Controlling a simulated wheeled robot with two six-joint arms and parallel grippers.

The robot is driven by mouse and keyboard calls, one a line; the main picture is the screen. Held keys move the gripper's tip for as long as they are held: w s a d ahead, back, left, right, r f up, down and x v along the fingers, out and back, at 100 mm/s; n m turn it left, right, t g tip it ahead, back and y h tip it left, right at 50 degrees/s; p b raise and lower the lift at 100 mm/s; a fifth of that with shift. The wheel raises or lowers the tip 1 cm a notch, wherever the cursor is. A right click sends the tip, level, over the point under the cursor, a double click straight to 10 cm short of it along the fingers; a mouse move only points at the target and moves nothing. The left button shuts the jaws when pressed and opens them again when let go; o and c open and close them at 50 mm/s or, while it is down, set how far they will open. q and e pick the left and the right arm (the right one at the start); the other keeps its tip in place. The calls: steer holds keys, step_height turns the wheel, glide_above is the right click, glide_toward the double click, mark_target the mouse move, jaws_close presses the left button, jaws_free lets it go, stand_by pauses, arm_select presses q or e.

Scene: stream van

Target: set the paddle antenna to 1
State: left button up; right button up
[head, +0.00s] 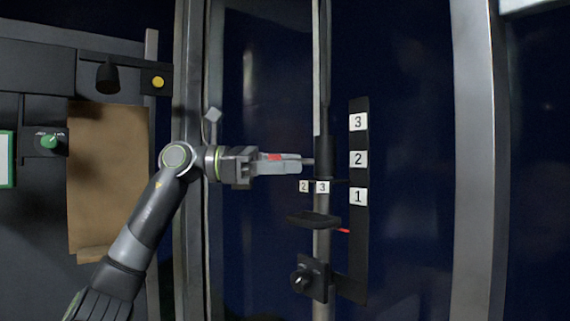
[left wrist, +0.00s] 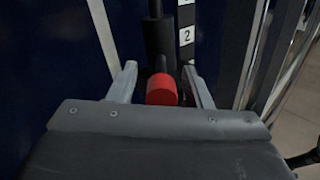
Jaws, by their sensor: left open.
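A vertical mast carries a dark sleeve (head: 323,157), with a dark flat paddle (head: 309,218) lower down. I take these as parts of the paddle antenna. A small ring under the sleeve shows labels 2 (head: 304,187) and 3 (head: 322,187). A red pointer (head: 343,231) sits below the label 1 (head: 358,196) on the upright strip. My left gripper (head: 300,163) is open at the sleeve. A red-ended handle (left wrist: 162,89) stands between its fingers in the left wrist view; I cannot tell whether they touch it. My right gripper is out of view.
The black strip (head: 358,265) right of the mast also bears labels 2 (head: 358,159) and 3 (head: 358,122). A black box with a knob (head: 303,281) is low on the mast. A metal post (head: 478,160) stands right. A panel with a green knob (head: 49,141) is left.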

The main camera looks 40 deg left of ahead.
arm_select(q)
steer(key=shift+s+a, duration=0.1)
steer(key=b+v, duration=0.5)
steer(key=v, duration=1.2)
